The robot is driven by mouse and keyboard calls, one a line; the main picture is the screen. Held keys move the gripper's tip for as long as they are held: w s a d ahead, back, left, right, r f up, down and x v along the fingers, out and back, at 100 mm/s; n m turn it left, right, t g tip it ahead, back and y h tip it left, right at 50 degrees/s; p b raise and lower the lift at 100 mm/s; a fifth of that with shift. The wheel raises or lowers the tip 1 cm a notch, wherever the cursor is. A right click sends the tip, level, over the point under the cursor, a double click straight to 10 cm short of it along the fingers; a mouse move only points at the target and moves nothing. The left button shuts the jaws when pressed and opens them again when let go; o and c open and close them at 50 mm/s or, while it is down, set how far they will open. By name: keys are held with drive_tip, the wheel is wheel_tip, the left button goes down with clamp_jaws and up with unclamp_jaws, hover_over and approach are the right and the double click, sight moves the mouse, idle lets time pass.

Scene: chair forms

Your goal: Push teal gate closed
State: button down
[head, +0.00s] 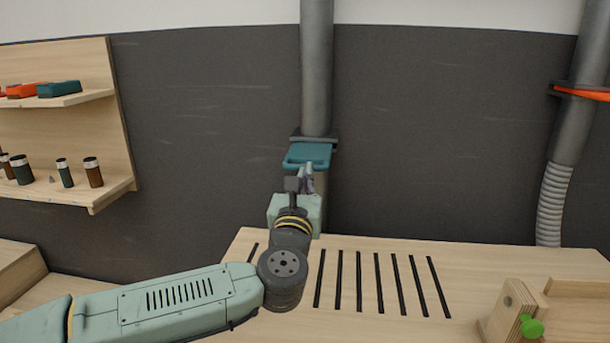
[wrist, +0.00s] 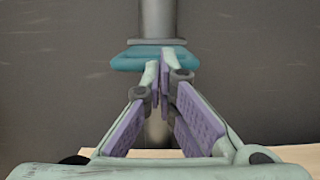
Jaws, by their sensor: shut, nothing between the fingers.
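The teal gate (head: 308,153) is a flat plate with a handle-like front, set in a dark collar on the grey vertical duct (head: 317,75). It sticks out from the duct toward me. My gripper (head: 307,170) is shut and empty, just in front of and slightly below the gate. In the wrist view the teal gate (wrist: 128,61) spans behind the fingertips of my gripper (wrist: 164,68), which overlap its front edge. I cannot tell whether the fingertips touch it. The lower duct is partly hidden behind my gripper.
A slotted wooden table (head: 460,270) stands below the duct. A wooden shelf (head: 120,130) with small bottles is at the left. A second duct (head: 585,130) with an orange gate (head: 585,93) is at the right. A wooden clamp with a green knob (head: 531,327) sits at the front right.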

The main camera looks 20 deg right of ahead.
sight(309, 155)
drive_tip(key=x, duration=0.2)
drive_tip(key=f+b+x, duration=0.1)
drive_tip(key=x, duration=0.2)
drive_tip(key=b+x, duration=0.1)
drive_tip(key=x, duration=0.1)
drive_tip(key=shift+w+d+f, duration=0.2)
drive_tip(key=shift+w+f, duration=0.05)
drive_tip(key=shift+w, duration=0.25)
drive_tip(key=shift+w+d+r, duration=0.1)
drive_tip(key=shift+w+r, duration=0.05)
drive_tip(key=shift+w, duration=0.15)
